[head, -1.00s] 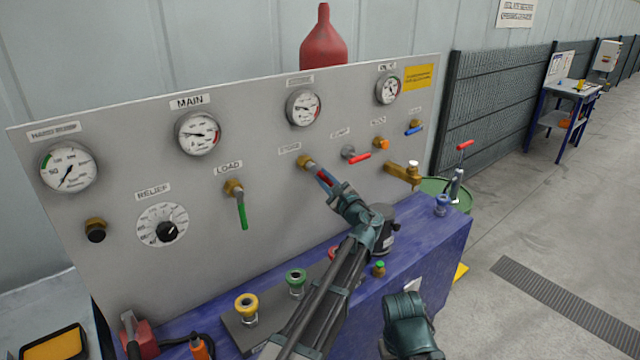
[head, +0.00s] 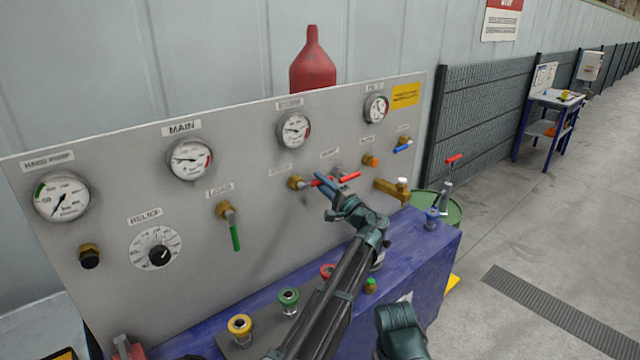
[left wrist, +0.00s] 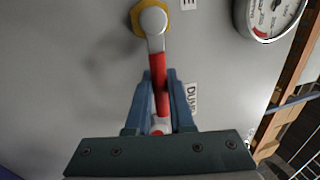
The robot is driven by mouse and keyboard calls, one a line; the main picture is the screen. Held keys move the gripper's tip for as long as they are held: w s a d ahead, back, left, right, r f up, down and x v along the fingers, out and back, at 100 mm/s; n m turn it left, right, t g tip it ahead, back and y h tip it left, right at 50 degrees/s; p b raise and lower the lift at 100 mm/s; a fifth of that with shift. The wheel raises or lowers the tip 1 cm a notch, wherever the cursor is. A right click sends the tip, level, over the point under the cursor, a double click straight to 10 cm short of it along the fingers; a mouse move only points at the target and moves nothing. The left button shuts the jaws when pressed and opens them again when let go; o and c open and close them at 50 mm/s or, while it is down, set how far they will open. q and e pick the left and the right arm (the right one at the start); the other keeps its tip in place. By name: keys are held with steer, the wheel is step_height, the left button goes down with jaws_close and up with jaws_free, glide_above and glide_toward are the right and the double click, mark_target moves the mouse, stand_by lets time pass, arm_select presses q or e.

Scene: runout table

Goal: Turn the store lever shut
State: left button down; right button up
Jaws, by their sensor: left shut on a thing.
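The store lever has a brass valve body (head: 297,183) on the grey panel and a red handle. In the left wrist view its hub is at the top and its red handle (left wrist: 158,75) runs down between my fingers. The handle points right from the hub in the head view, close to level. My left gripper (head: 326,184) is shut on the red handle, and it also shows in the left wrist view (left wrist: 160,100). The fingers hide part of the handle in the head view.
The dump lever (head: 348,177), also red-handled, sits just right of my fingers; I cannot tell whether they touch. The green load lever (head: 235,235) hangs down at left. A brass tap (head: 390,191) juts out at right. Coloured couplings (head: 288,300) stand on the blue bench below.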

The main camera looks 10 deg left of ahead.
arm_select(q)
steer(key=shift+r+n, duration=0.2)
steer(key=shift+n, duration=0.4)
arm_select(e)
steer(key=shift+r, duration=0.2)
arm_select(q)
steer(key=c, duration=0.8)
jaws_free()
steer(key=shift+s, duration=0.1)
